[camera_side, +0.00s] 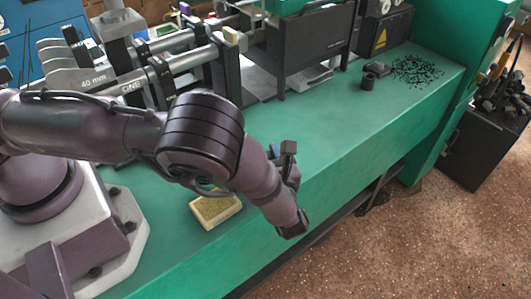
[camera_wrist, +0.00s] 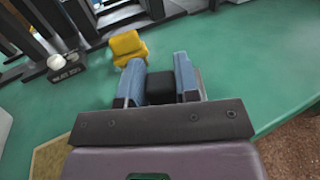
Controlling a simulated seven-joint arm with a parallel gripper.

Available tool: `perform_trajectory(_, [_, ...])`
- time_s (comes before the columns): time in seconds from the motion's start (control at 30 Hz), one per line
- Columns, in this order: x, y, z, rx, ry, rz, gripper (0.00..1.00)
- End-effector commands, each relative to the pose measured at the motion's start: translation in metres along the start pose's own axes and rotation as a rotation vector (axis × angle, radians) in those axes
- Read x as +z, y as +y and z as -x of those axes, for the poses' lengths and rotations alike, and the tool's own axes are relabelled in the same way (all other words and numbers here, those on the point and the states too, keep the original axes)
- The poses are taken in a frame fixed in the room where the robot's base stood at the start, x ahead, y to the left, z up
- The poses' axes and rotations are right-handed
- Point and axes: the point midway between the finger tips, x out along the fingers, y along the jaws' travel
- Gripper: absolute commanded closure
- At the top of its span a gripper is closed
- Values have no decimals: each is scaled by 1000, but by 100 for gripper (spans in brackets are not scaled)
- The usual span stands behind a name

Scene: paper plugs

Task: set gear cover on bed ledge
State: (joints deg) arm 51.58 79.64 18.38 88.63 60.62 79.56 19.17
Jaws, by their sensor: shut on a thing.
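My gripper (camera_side: 281,153) is low over the front part of the green bed ledge (camera_side: 350,135), partly hidden by my arm in the side view. In the wrist view, the two blue fingers of my gripper (camera_wrist: 159,72) are shut on a dark block (camera_wrist: 160,90) between them. This block may be the gear cover; its full shape is hidden. A yellow piece (camera_wrist: 128,46) stands on the green ledge (camera_wrist: 235,55), just beyond the left finger. I cannot tell whether they touch.
A pale yellow block (camera_side: 215,208) lies on the ledge near my base. Small dark cups (camera_side: 368,80) and scattered black bits (camera_side: 417,71) sit at the far right. Metal rods and dark machine housings (camera_side: 308,48) line the back. The ledge's middle right is clear.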

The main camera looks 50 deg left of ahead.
Motion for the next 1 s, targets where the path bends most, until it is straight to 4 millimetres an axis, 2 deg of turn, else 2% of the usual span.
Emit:
perform_trajectory(0.07, [-2, 0, 0, 0, -1, 0, 97])
perform_trajectory(0.1, [-2, 0, 0, 0, 0, 0, 64])
perform_trajectory(0.2, [-2, 0, 0, 0, 0, 0, 45])
perform_trajectory(0.57, [1, 0, 4, -2, 1, 0, 45])
perform_trajectory(0.67, [0, 0, 19, -3, 1, 0, 45])
perform_trajectory(1.0, [0, 0, 91, -4, 2, 1, 45])
